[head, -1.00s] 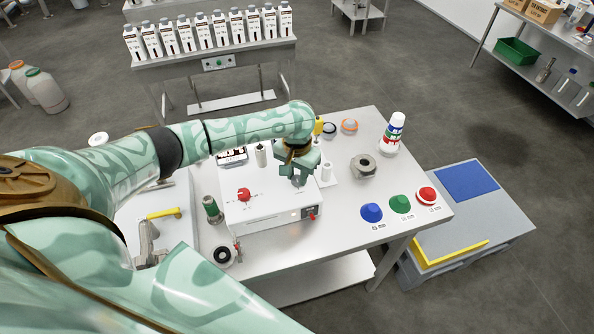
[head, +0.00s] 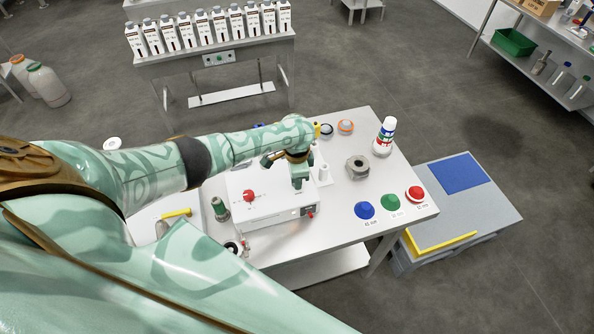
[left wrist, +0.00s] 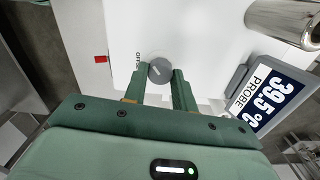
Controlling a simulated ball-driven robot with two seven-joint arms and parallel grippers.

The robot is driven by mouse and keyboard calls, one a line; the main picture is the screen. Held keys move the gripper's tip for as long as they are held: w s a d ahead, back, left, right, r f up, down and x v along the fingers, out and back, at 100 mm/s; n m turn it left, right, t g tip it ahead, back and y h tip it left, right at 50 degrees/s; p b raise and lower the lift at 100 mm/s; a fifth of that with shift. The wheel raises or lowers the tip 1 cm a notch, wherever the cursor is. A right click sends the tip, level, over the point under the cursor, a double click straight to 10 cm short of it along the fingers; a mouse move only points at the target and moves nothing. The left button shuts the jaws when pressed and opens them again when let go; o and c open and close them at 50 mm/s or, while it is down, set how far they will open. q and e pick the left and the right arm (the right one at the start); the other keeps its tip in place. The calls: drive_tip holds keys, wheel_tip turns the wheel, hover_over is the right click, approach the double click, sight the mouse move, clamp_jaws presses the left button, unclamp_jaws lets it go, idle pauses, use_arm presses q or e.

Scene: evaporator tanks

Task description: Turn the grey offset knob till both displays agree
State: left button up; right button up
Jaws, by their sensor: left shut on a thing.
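The grey offset knob (left wrist: 160,70) sits on a white panel beside the printed word OFFSET, which is partly covered. My left gripper (left wrist: 160,78) is shut on the knob, one finger on each side. In the head view this gripper (head: 298,186) reaches down onto the right part of the white box (head: 270,212), and it hides the knob. I cannot read any second display. My right gripper is not in view.
A red knob (head: 249,196) stands on the box's left part. A green-topped cylinder (head: 220,209) stands left of it. Blue (head: 365,210), green (head: 391,202) and red (head: 414,193) items line the table's right front. A metal ring-shaped part (head: 357,167) lies behind them.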

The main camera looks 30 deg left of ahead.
use_arm(q)
drive_tip(key=shift+a+m, duration=0.1)
drive_tip(key=shift+m, duration=1.8)
drive_tip(key=o, duration=1)
drive_tip(key=shift+s, duration=0.1)
wheel_tip(320, 180, up, 16)
drive_tip(key=p, duration=0.5)
drive_tip(key=shift+r, duration=0.15)
